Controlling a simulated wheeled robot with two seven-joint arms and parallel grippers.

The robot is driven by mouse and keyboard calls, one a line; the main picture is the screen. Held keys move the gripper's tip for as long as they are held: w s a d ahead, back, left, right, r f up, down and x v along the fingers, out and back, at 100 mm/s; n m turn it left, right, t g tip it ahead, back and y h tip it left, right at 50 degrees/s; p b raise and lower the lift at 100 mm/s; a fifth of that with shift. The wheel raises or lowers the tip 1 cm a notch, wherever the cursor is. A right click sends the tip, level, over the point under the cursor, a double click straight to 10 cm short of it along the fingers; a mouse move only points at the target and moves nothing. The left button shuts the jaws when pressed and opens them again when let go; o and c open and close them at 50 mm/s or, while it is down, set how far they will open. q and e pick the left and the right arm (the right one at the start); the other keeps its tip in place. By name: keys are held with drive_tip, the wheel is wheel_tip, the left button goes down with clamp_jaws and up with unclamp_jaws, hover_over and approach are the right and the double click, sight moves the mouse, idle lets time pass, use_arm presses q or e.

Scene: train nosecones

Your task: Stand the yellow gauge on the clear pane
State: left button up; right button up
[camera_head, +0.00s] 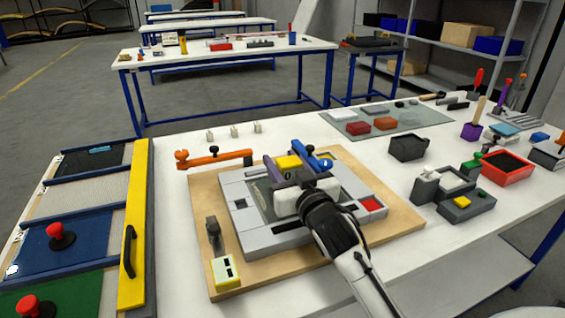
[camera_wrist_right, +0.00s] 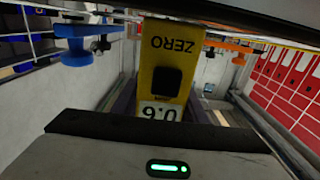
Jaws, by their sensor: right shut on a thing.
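The yellow gauge (camera_head: 289,162) is between the jaws of my right gripper (camera_head: 293,172), above the grey framed fixture. In the right wrist view the gauge (camera_wrist_right: 170,55) shows "ZERO" and "0.6" upside down and a dark square. My right gripper (camera_wrist_right: 163,108) is shut on it. The clear pane (camera_head: 259,197) appears to be the dark, see-through area inside the grey frame (camera_head: 240,225), largely hidden by my gripper. I cannot tell whether the gauge touches the pane. My left gripper is not in view.
The fixture sits on a wooden board (camera_head: 225,270). An orange clamp (camera_head: 215,158) and a blue clamp (camera_head: 318,164) stand at its back edge. A dark clamp (camera_head: 213,232) and a pale yellow block (camera_head: 227,270) are at front left. Bins and blocks fill the right side.

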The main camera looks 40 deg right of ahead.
drive_tip(key=shift+f, duration=0.1)
drive_tip(key=o, duration=1.2)
drive_tip(key=b+v, duration=0.1)
drive_tip(key=v, duration=1.1)
